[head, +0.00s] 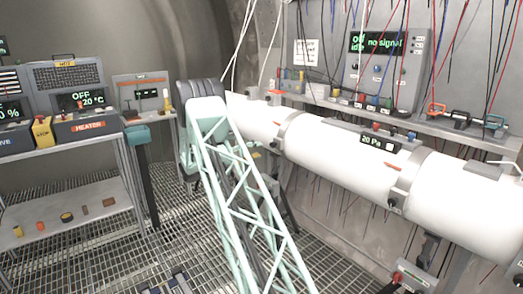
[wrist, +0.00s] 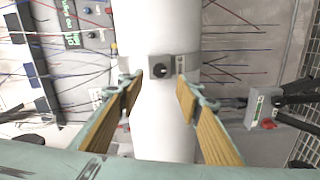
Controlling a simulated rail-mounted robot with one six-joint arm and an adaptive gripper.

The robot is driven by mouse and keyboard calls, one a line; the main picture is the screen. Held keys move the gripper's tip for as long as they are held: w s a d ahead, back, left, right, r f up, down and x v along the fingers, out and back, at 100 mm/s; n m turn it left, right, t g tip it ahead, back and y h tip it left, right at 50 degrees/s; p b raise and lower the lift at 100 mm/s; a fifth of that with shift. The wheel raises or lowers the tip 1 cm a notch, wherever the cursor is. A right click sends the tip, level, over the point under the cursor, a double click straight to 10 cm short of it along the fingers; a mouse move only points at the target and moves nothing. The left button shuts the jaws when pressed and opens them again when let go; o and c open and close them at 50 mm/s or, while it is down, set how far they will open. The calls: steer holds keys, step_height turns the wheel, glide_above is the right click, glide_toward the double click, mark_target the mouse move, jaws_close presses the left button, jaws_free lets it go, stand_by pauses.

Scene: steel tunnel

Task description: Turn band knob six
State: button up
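In the wrist view, a black knob (wrist: 160,71) sits on a small grey box on a band around the white tube. I see no number on it, so I cannot tell whether it is knob six. My gripper (wrist: 158,92) is open and empty, its wood-padded fingers on either side of the tube in the picture. The knob shows between and beyond the fingertips, apart from them. In the head view, the white tube (head: 340,155) carries bands with small dark knobs, one at the lower right (head: 392,203). My gripper cannot be made out there.
A shelf with a signal panel (head: 385,60) and hanging wires runs behind the tube. A box with a red button (wrist: 265,112) is right of the fingers. A heater bench (head: 85,128) and a lower shelf of small parts (head: 70,215) stand left. Grating floor is between.

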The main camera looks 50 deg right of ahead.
steer(key=shift+v, duration=1.35)
steer(key=s+a+r+y, duration=0.3)
steer(key=s+a+r, duration=0.3)
steer(key=a, duration=0.4)
steer(key=s+a+r+t+y, duration=0.1)
steer(key=s+a+r+y, duration=0.1)
steer(key=s+a+r, duration=0.65)
steer(key=s+a+r+y, duration=0.3)
steer(key=s+a+r, duration=0.15)
steer(key=a, duration=0.75)
steer(key=s+a+n+t+y, duration=0.1)
steer(key=s+a+t+y, duration=0.1)
steer(key=s+a, duration=0.7)
steer(key=s+a+n+t+y, duration=0.2)
steer(key=s+a, duration=0.8)
steer(key=a, duration=0.7)
steer(key=s+a+n+t+y, duration=0.2)
steer(key=s+a+y, duration=0.3)
steer(key=s+a, duration=0.5)
steer(key=shift+a+r+t+p, duration=0.4)
steer(key=shift+a+t, duration=0.4)
steer(key=shift+a, duration=1)
steer(key=shift+s+f, duration=0.1)
steer(key=shift+s, duration=0.05)
